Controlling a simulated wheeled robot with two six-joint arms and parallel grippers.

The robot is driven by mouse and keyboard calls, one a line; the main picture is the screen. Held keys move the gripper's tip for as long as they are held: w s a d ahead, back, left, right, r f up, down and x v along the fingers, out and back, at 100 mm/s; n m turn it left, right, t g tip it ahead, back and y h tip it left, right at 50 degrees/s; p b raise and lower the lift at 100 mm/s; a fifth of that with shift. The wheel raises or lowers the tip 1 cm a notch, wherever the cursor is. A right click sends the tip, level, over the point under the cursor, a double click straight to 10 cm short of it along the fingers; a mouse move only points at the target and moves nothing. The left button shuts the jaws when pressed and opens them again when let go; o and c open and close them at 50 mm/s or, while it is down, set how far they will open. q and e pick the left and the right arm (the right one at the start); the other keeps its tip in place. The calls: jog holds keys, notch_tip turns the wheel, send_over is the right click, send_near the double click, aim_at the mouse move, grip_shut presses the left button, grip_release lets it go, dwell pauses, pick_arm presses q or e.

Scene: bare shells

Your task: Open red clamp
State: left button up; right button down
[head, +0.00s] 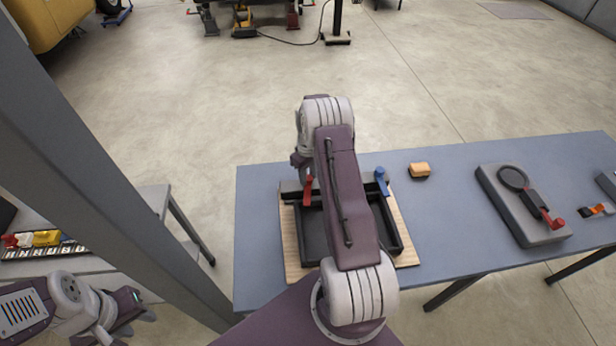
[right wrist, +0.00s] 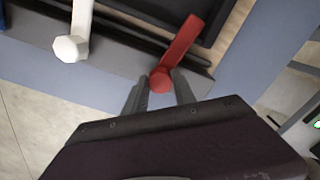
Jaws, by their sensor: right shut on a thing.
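The red clamp (head: 308,190) stands at the back left of a black frame (head: 401,237) on a wooden board (head: 290,248). In the right wrist view its red lever (right wrist: 180,50) runs from the frame to a round end. My right gripper (right wrist: 160,92) is shut on that round end, one finger on each side. In the head view my right arm covers the middle of the frame and hides the fingertips. My left gripper (head: 138,318) is at the lower left, away from the bench; its finger gap is unclear.
A blue clamp (head: 381,178) and a white lever (right wrist: 76,40) are on the frame's same side. A grey post stands at left.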

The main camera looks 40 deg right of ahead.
jog(key=m, duration=0.3)
jog(key=shift+w+d+r+m+b, duration=0.15)
jog(key=shift+w+m+b, duration=0.05)
jog(key=shift+m+b, duration=0.2)
jog(key=m, duration=0.4)
jog(key=shift+m+b, duration=0.3)
jog(key=shift+b, duration=0.05)
jog(key=m, duration=0.4)
jog(key=shift+r, duration=0.1)
jog(key=shift+m, duration=1.9)
jog(key=c, duration=1)
grip_release()
jog(key=shift+s+b, duration=0.1)
jog(key=shift+b, duration=0.2)
